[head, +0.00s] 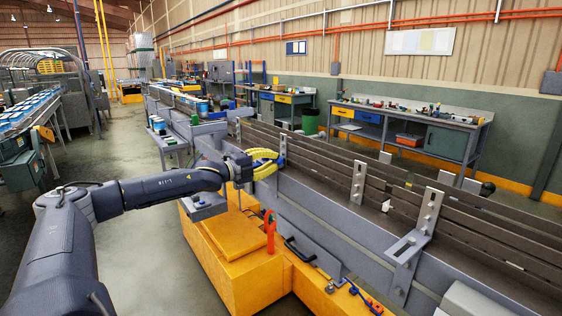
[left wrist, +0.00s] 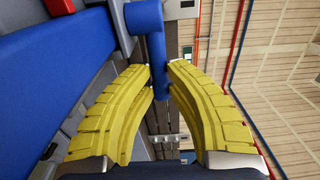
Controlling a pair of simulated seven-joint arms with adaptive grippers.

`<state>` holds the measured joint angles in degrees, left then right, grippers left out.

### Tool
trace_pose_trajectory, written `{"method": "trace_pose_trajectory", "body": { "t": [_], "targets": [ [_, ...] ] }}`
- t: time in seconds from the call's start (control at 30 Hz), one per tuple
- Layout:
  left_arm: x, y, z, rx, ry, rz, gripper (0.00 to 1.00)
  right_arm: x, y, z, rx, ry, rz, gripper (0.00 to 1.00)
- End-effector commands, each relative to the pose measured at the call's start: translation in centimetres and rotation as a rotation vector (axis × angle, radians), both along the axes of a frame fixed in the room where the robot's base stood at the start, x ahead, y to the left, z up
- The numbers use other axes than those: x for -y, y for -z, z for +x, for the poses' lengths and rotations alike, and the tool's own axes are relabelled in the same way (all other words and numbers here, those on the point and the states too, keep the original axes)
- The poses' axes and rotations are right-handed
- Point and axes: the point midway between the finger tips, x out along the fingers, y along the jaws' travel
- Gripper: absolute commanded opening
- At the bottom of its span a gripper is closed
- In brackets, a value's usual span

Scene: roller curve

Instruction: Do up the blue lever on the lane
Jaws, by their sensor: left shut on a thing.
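The blue lever (head: 283,146) is on the near side of the lane (head: 330,205), partly hidden by my gripper in the head view. In the left wrist view the lever (left wrist: 144,17) shows a wide blue head and a narrower blue stem that runs down between the fingertips. My left gripper (head: 279,162), with yellow ribbed fingers, is shut on the lever's stem; its fingertips (left wrist: 160,76) lie on either side of it. My right gripper is not in view.
Slotted metal brackets (head: 412,245) rise along the lane's near side. Workbenches (head: 400,135) stand behind. Open floor lies at the left.

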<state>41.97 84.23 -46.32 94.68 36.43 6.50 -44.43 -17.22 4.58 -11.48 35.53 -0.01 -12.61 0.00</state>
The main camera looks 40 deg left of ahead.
Motion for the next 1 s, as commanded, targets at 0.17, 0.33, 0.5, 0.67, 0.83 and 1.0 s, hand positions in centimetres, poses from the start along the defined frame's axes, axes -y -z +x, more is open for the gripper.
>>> {"method": "trace_pose_trajectory", "body": {
  "t": [0.17,0.33,0.5,0.67,0.83,1.0],
  "targets": [
    [-0.36,-0.12,-0.38,0.002,0.003,0.000,0.00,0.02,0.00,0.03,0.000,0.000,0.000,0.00],
    [-0.38,-0.12,-0.41,0.003,0.003,-0.001,0.00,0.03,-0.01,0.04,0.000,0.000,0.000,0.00],
    [-0.37,-0.12,-0.40,0.002,0.003,0.000,0.00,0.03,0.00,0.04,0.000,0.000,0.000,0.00],
    [-0.37,-0.09,-0.40,0.002,0.003,0.000,0.27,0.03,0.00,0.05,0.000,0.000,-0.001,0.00],
    [-0.39,-0.04,-0.39,0.001,0.003,0.000,0.27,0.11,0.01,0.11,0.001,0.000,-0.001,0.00],
    [-0.45,0.09,-0.55,-0.001,0.002,-0.001,0.27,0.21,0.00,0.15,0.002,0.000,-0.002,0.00]
  ]
}}
